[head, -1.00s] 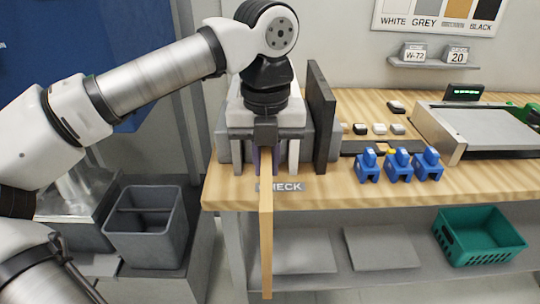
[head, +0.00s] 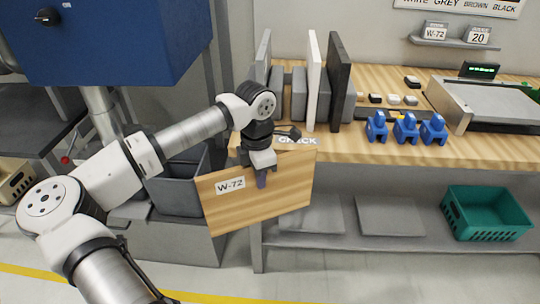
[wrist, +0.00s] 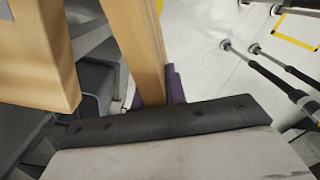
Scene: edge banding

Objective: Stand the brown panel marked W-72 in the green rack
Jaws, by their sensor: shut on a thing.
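The panel marked W-72 (head: 282,198) is light wood-coloured, with a white W-72 label on its left part. My gripper (head: 261,180) is shut on its top edge, with purple fingertips against it. The panel hangs in the air, broad face to the head camera, in front of the bench's left end. In the wrist view the panel (wrist: 142,35) runs away between the purple fingers (wrist: 176,88). No green rack is visible.
A grey slotted rack (head: 298,95) on the wooden bench (head: 400,150) holds upright grey, white and dark panels. Blue clamps (head: 405,128) stand right of it. A grey bin (head: 178,185) is close behind the panel. A green crate (head: 487,213) sits on the lower shelf.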

